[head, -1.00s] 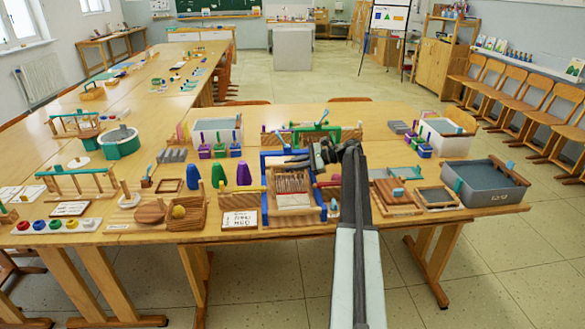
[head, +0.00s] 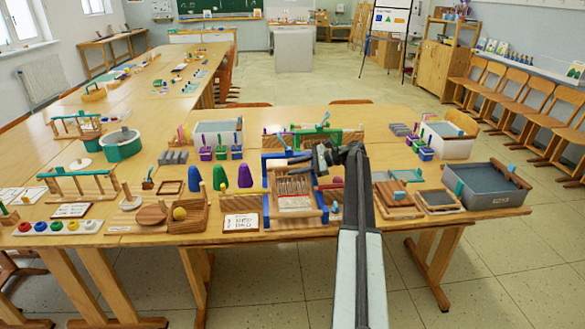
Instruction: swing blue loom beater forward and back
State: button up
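The small table loom (head: 294,203) stands near the front edge of the near table, with pale warp threads and a white cloth in a wooden frame. Its blue beater (head: 266,205) shows as blue uprights on both sides of the threads. My gripper (head: 306,159) is over the back of the loom, at the beater's top, and my arm comes in from the front right. A pale bar lies by the fingertips at the loom's top left. The gripper covers part of the beater's top, and the finger gap is too small to read. I cannot tell whether it touches the beater.
A green-framed stand (head: 322,140) is close behind.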

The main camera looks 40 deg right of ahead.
jog(key=p+v, duration=0.2)
jog(key=v, duration=0.4)
jog(key=shift+s+d+r, duration=0.2)
jog(key=shift+s+d, duration=0.05)
jog(key=shift+d, duration=0.05)
